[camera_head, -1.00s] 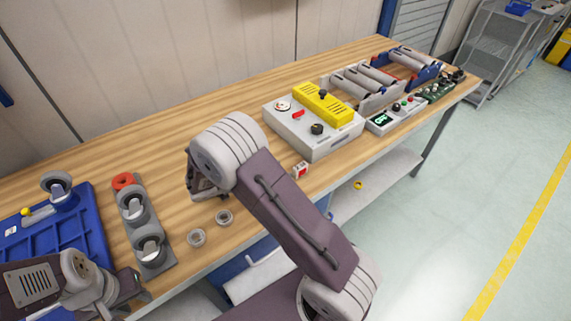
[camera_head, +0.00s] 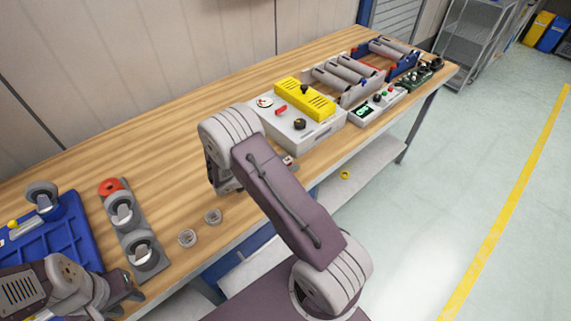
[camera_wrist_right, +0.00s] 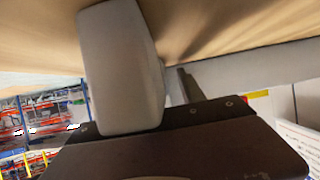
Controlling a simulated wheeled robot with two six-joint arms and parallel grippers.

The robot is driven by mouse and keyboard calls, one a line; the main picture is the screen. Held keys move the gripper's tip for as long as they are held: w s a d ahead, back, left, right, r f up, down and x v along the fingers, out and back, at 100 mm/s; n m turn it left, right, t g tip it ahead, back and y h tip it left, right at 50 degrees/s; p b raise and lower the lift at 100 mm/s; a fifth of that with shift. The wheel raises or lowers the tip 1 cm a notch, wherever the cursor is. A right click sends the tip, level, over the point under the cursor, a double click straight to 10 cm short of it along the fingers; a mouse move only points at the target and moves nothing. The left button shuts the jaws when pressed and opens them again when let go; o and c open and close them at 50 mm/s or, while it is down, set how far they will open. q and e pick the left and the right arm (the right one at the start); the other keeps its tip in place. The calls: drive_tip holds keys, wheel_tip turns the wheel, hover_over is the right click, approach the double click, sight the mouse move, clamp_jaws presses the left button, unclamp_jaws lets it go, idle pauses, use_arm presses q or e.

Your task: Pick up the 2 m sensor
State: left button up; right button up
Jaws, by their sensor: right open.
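A small white block with a red face (camera_head: 289,161) lies near the front edge of the bench, in front of the grey control box. It may be the sensor; I can read no label on it. My right gripper (camera_head: 226,186) hangs over the bench to the left of this block, apart from it and partly hidden by its own arm. In the right wrist view its grey finger (camera_wrist_right: 122,70) stands large below the wooden surface, and the gripper is open. My left gripper (camera_head: 128,288) is low at the left, over the bench's front edge; its jaw gap is unclear.
A grey control box with a yellow top (camera_head: 305,130) stands behind the block. A grey rack with casters (camera_head: 128,228) and a blue tray (camera_head: 55,232) are left. The bench's middle is clear.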

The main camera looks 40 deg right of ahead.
sight(285, 161)
drive_tip(key=shift+a, duration=0.1)
clamp_jaws()
drive_tip(key=shift+r, duration=0.15)
drive_tip(key=shift+r, duration=0.25)
wheel_tip(285, 161, up, 3)
drive_tip(key=shift+f+b, duration=0.1)
drive_tip(key=shift+b, duration=0.2)
drive_tip(key=s+d+r+b, duration=0.2)
drive_tip(key=s+d+r, duration=0.5)
drive_tip(key=s, duration=0.2)
drive_tip(key=shift+d+r, duration=0.2)
drive_tip(key=shift+r, duration=0.05)
